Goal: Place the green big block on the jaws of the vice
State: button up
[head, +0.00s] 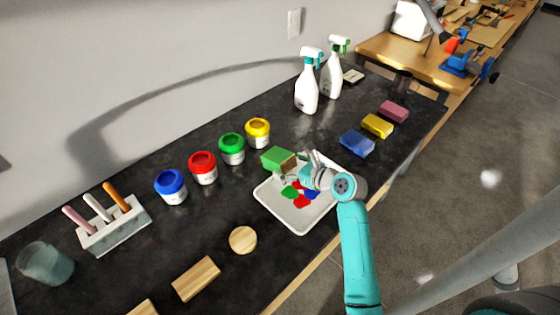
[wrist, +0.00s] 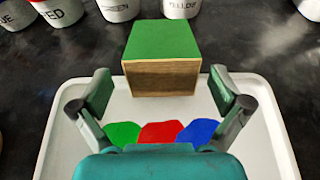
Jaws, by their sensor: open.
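The green big block (head: 276,158) is a wooden block with a green painted top. It sits at the far edge of the white paint tray (head: 264,198), near the green paint jar. In the wrist view the block (wrist: 162,60) is straight ahead, just beyond and between the fingertips. My gripper (wrist: 170,92) is open and empty over the tray; it also shows in the head view (head: 300,165). A blue vice (head: 460,65) stands on the far wooden workbench at the upper right; its jaws are too small to make out.
Blue, red, green and yellow paint jars (head: 203,168) line the table behind the tray. Spray bottles (head: 307,85) stand further back. Blue, yellow and pink sponges (head: 357,143) lie to the right. Wooden pieces (head: 196,279) lie at the front left. Open floor (head: 470,170) lies right of the table.

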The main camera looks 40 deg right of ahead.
jog(key=shift+x, duration=2.35)
jog(key=shift+d+f, duration=0.1)
jog(key=shift+d, duration=0.05)
jog(key=c, duration=1.3)
jog(key=shift+c, duration=0.6)
